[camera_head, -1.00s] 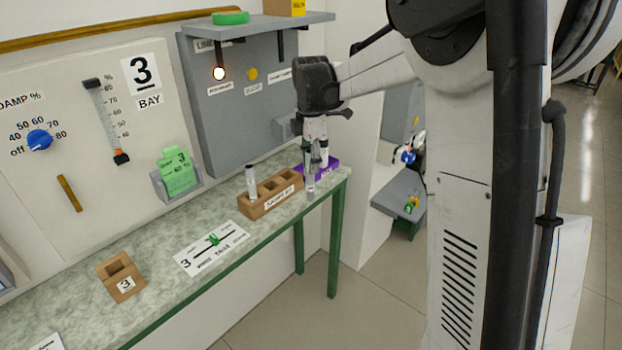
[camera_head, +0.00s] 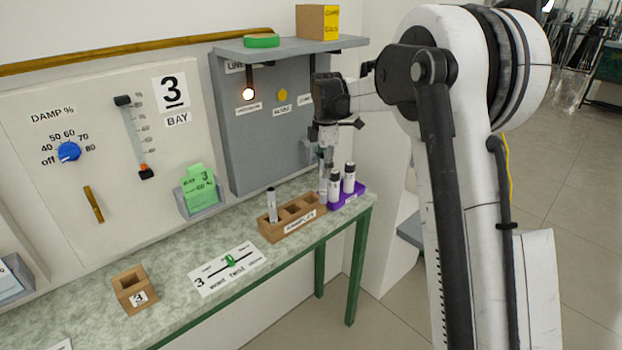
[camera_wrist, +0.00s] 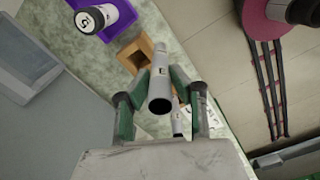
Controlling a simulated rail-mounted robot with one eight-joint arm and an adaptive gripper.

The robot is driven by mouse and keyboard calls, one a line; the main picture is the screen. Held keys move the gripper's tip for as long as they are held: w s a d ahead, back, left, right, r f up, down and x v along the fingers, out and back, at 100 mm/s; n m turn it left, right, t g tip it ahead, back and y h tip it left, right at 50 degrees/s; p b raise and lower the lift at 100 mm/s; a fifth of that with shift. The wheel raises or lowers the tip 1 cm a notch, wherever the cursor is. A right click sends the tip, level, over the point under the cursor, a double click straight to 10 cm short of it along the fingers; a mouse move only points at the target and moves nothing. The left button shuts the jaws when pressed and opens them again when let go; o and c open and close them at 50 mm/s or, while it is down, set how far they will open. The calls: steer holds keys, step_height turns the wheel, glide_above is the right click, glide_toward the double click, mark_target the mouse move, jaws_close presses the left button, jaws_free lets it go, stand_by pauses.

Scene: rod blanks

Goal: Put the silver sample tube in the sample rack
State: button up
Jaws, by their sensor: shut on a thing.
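My gripper (camera_head: 325,157) points down and is shut on the silver sample tube (camera_head: 323,186), which hangs upright at the right end of the sample rack. In the wrist view the tube (camera_wrist: 160,85) stands between my gripper's green fingers (camera_wrist: 161,108). The wooden sample rack (camera_head: 290,231), labelled as samples, holds a light tube with a dark cap (camera_head: 272,206) in its left compartment. Its middle compartment looks empty. The held tube's lower end overlaps the rack's right end in the head view; I cannot tell whether it is inside a compartment.
A purple tray (camera_head: 357,195) just right of the rack holds black-capped white tubes (camera_head: 349,178). A small wooden box marked 3 (camera_head: 135,290) and a white card with a green slider (camera_head: 228,268) lie left on the bench. A grey shelf (camera_head: 300,44) overhangs the back.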

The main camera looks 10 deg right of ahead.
steer(key=w+a+f+p, duration=0.1)
steer(key=w+a+f, duration=0.1)
steer(key=w+f, duration=0.3)
step_height(320, 180, down, 2)
steer(key=shift+a+p, duration=0.35)
steer(key=shift+p, duration=0.05)
steer(key=shift+w, duration=0.1)
steer(key=shift+f, duration=0.15)
steer(key=o, duration=0.9)
